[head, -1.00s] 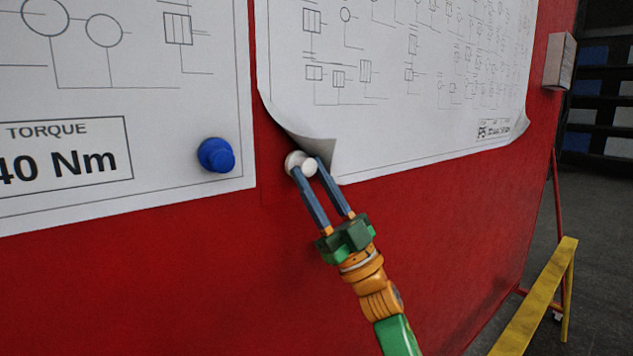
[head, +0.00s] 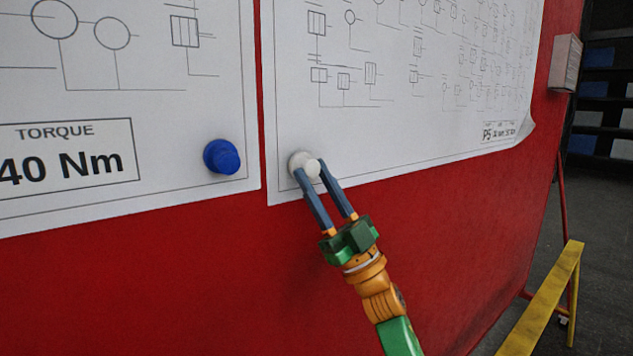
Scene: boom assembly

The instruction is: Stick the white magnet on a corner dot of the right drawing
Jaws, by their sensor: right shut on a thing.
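The white magnet (head: 299,160) is at the lower left corner of the right drawing (head: 400,133). My right gripper (head: 311,173) is shut on the magnet, with one finger on each side of its knob. The magnet appears to be against the paper, and that corner lies flat on the red board. Any dot under the magnet is hidden. The drawing's lower right corner curls slightly away. My left gripper is not in view.
The left drawing (head: 190,107) hangs beside it, with a blue magnet (head: 221,157) at its lower right corner. The red board (head: 200,290) is bare below the drawings. A small box (head: 565,62) is on the board's right edge. A yellow rail (head: 540,303) stands at lower right.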

